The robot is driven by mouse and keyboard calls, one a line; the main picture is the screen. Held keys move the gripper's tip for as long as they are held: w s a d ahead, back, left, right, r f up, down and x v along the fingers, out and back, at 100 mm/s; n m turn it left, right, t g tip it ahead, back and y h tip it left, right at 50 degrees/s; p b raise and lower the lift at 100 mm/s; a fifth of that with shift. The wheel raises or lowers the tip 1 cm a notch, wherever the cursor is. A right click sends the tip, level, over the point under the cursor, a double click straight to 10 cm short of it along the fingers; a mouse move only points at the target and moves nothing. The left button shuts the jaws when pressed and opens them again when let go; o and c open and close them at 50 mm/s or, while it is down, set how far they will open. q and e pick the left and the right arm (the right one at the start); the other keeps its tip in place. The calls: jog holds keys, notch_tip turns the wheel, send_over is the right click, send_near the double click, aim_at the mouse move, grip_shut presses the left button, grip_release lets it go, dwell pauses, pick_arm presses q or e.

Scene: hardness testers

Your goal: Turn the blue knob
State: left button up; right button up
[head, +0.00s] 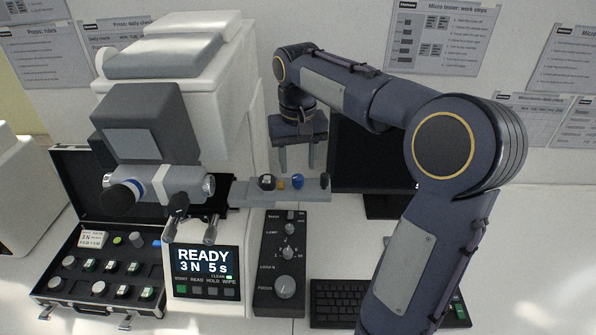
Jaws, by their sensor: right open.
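The blue knob (298,181) is a small round knob on the grey arm (240,193) that sticks out to the right of the white hardness tester (170,70). A dark block and a small orange part sit to its left on the same arm. My right gripper (298,168) points down just above and behind the blue knob in the picture. Its two fingers are apart with nothing between them. I cannot tell whether they touch the knob. My left gripper is not in view.
The tester's screen (207,262) reads READY, 3 N, 5 s. A black control box (279,300) with dials stands in front of the arm. An open case (60,300) of small blocks lies at left. A monitor (372,160) and keyboard (335,303) are at right.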

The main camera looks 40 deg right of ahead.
aim_at(298, 177)
jog(key=shift+r, duration=2)
jog(key=shift+s, duration=0.1)
